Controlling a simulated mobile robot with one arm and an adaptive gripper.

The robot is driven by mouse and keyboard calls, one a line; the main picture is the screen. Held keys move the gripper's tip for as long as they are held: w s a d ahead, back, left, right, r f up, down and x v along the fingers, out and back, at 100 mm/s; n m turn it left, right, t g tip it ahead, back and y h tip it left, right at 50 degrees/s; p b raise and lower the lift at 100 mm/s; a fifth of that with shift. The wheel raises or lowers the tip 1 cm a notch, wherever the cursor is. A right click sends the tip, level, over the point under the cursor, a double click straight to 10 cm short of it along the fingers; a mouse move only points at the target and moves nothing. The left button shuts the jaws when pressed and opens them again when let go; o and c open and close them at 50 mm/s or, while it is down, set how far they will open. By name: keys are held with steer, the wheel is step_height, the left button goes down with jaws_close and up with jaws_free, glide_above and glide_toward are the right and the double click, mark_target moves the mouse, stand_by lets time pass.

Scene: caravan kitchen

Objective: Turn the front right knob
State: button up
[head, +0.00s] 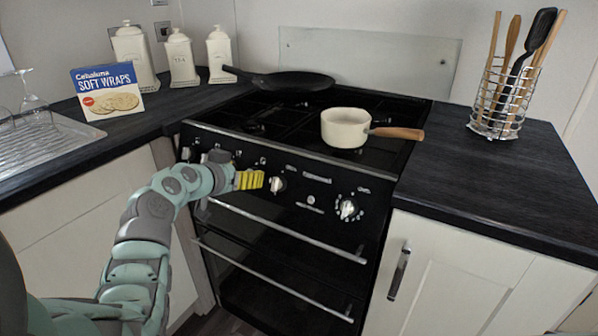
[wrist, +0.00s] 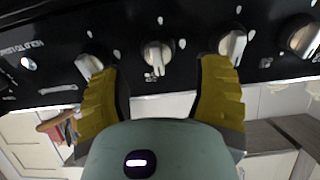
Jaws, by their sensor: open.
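The black cooker's front panel (head: 330,180) carries a row of knobs. A pale knob (head: 277,184) stands just right of my gripper (head: 256,180) in the head view. My gripper's yellow fingers point at the panel. In the wrist view, where the panel lettering is upside down, my gripper (wrist: 158,72) is open, with a pale knob (wrist: 157,53) ahead between its fingers. Other knobs (wrist: 90,65) (wrist: 233,45) lie near each fingertip. I cannot tell whether any finger touches a knob, nor which is the front right one.
A larger knob (head: 348,209) sits further right on the panel. Oven handles (head: 280,230) run below it. A cream saucepan (head: 345,127) and a black frying pan (head: 290,80) stand on the hob. A utensil rack (head: 497,105) stands on the right worktop.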

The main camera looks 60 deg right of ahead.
mark_target(251, 169)
steer(key=shift+x, duration=1.5)
steer(key=shift+o, duration=0.2)
steer(key=shift+s, duration=0.15)
steer(key=shift+a, duration=0.15)
jaws_close()
